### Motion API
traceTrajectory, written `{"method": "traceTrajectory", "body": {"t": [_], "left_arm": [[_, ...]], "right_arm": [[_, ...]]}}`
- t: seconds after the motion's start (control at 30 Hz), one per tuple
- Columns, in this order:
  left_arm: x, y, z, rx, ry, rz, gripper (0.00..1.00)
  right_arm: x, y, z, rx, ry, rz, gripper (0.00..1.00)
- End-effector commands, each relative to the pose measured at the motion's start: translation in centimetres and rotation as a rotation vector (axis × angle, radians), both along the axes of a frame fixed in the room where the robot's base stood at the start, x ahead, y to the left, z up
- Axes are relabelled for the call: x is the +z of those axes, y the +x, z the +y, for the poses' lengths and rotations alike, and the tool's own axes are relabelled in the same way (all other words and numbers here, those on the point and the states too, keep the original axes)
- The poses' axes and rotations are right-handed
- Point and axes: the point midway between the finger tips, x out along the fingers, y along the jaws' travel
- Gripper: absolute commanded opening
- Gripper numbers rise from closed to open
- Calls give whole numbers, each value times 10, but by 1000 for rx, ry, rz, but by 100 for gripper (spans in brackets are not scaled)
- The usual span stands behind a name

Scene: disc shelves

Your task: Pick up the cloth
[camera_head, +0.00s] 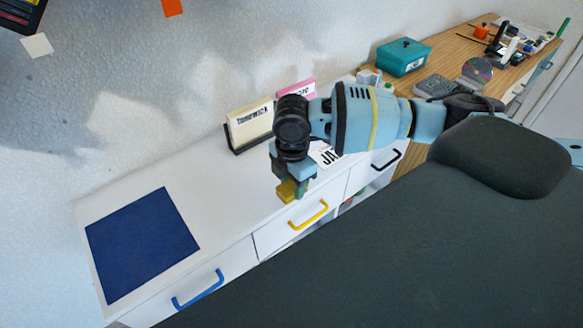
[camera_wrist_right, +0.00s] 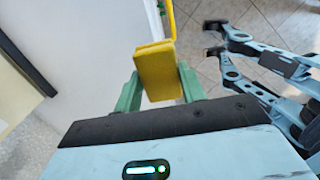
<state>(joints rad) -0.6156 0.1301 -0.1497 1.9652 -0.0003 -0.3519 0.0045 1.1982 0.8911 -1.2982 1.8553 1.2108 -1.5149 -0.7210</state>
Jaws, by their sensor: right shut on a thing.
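My right gripper (camera_wrist_right: 158,88) has its green fingers shut on a yellow block-like thing, which I take to be the folded cloth (camera_wrist_right: 157,68). In the head view the right gripper (camera_head: 296,186) hangs over the front edge of the white cabinet, and the yellow cloth (camera_head: 286,191) shows at its tip. It is above and just left of the yellow drawer handle (camera_head: 308,215). I cannot tell whether the cloth touches the cabinet top. My left gripper is not in view.
A blue mat (camera_head: 142,245) lies at the left on the white cabinet top (camera_head: 215,190). A card holder (camera_head: 250,125) and a pink box (camera_head: 296,92) stand behind my arm. A teal box (camera_head: 403,57) and discs are on the wooden top at right. A blue handle (camera_head: 198,290) juts out front.

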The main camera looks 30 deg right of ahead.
Motion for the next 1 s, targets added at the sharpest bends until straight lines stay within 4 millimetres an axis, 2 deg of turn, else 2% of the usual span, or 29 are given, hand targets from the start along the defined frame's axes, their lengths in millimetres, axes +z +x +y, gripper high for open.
{"method": "traceTrajectory", "body": {"t": [0.03, 0.2, 0.4, 0.6, 0.87, 0.9, 1.0], "left_arm": [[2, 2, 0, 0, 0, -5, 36], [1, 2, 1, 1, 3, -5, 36], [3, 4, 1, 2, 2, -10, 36], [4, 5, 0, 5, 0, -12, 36], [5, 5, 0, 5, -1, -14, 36], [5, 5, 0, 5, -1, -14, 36], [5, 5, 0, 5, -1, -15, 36]], "right_arm": [[3, -12, 6, 5, 2, -3, 14], [5, -44, 23, 4, 1, -1, 14], [7, -68, 36, 1, 0, 0, 14], [8, -76, 40, -1, 0, -1, 14], [8, -76, 40, -1, 0, 0, 14], [8, -76, 40, -1, 0, 0, 35], [8, -76, 40, -1, 0, 0, 22]]}}
